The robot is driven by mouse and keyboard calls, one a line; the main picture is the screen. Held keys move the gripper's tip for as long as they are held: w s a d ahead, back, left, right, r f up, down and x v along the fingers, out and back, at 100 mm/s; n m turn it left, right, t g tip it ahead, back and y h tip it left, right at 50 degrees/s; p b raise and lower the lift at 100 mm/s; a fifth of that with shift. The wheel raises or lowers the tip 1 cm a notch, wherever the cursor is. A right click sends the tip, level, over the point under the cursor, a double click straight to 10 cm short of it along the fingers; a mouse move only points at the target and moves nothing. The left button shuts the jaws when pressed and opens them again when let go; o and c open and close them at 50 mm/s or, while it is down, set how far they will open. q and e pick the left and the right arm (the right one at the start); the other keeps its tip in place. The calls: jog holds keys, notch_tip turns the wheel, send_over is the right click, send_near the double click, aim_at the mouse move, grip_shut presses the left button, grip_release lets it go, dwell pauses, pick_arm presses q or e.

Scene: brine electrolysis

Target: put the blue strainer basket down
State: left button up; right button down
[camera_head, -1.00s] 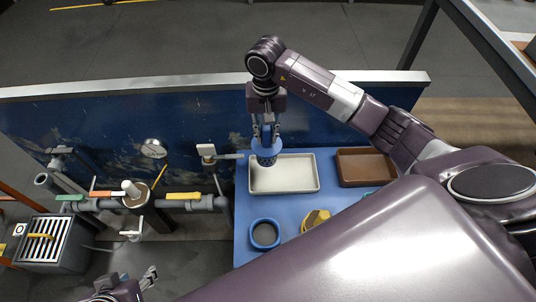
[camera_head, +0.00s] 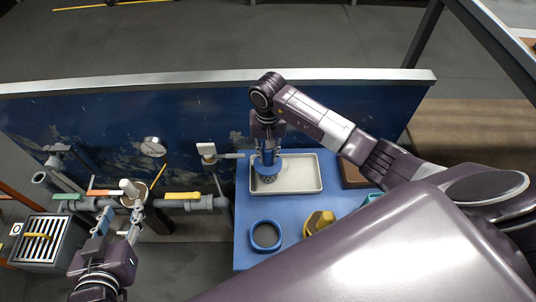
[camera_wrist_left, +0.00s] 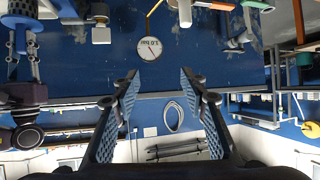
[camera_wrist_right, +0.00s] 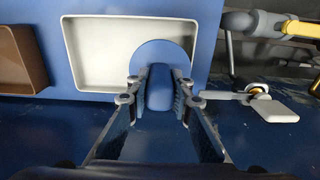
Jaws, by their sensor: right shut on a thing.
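The blue strainer basket (camera_head: 267,169) is at the left part of the white tray (camera_head: 309,174); I cannot tell whether it touches the tray floor. My right gripper (camera_head: 267,150) is shut on the basket's blue upright handle, which also shows between the fingers in the right wrist view (camera_wrist_right: 158,90). The basket's round blue rim (camera_wrist_right: 162,50) shows there against the white tray, and its lower body is hidden. My left gripper (camera_head: 119,222) is open and empty in front of the pipes, left of the blue table. Its spread fingers show in the left wrist view (camera_wrist_left: 158,92).
On the blue table (camera_head: 248,210) are a blue ring (camera_head: 265,236), a yellow part (camera_head: 319,221) and a brown tray (camera_head: 353,175), partly hidden by my arm. A tap with a white handle (camera_head: 206,149) stands at the table's left edge. Pipes and a gauge (camera_head: 153,146) are further left.

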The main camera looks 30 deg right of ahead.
pick_arm(q)
jog(key=shift+w+r, duration=0.2)
jog(key=shift+r, duration=0.05)
pick_arm(e)
jog(key=shift+f, duration=0.1)
pick_arm(q)
jog(key=shift+w+d+r+t, duration=0.15)
jog(key=shift+r+t, duration=0.1)
jog(key=shift+t, duration=0.15)
pick_arm(e)
jog(key=c, duration=1.7)
grip_release()
